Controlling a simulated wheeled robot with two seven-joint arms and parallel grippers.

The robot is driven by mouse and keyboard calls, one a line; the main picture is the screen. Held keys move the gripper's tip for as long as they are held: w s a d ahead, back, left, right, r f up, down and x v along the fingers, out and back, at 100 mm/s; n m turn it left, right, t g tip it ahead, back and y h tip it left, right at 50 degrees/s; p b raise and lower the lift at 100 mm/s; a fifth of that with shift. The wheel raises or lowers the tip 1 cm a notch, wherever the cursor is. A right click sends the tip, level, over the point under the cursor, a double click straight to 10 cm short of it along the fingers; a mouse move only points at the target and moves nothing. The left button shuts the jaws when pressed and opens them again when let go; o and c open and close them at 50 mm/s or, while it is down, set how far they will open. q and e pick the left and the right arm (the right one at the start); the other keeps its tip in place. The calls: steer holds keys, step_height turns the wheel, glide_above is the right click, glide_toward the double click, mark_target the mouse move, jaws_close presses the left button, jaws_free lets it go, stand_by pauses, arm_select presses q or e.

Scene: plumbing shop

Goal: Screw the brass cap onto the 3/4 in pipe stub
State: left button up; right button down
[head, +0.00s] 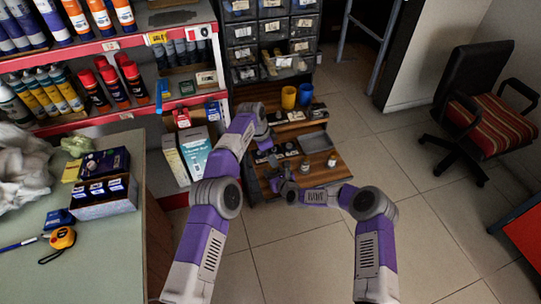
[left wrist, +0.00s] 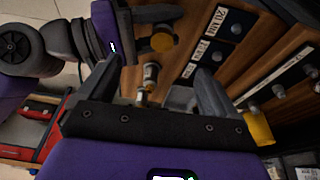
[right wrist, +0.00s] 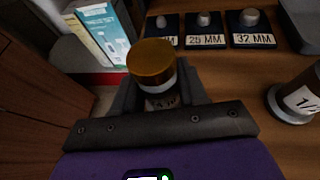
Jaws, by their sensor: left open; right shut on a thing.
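My right gripper (head: 281,182) is shut on a round piece with a flat brass top, the brass cap (right wrist: 152,60), above the wooden bench. A pale band shows under the brass, and a label reading 3/4 IN lies below, partly hidden by my gripper. The cap also shows in the left wrist view (left wrist: 162,39). My left gripper (head: 266,148) is open. In the left wrist view, a small upright fitting with brass and a white label (left wrist: 150,75) stands between and beyond its fingers (left wrist: 152,84), apart from them. I cannot tell whether it is the pipe stub.
Dark blocks labelled 25 MM (right wrist: 204,28) and 32 MM (right wrist: 250,28) stand on the bench. A labelled fitting (right wrist: 296,102) stands at right. Boxes (head: 196,150) flank the bench on the left.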

arm_select(q)
steer(key=v, duration=0.9)
steer(key=shift+r, duration=0.35)
steer(key=shift+a, duration=0.1)
arm_select(e)
steer(key=c, duration=0.5)
jaws_free()
steer(key=p+v, duration=0.2)
steer(key=v, duration=0.4)
steer(key=shift+s+d+r, duration=0.1)
steer(key=shift+r, duration=0.1)
arm_select(q)
steer(key=shift+r+p, duration=0.3)
steer(key=shift+r, duration=0.95)
arm_select(e)
steer(key=shift+s+d+r, duration=0.2)
steer(key=shift+s, duration=0.3)
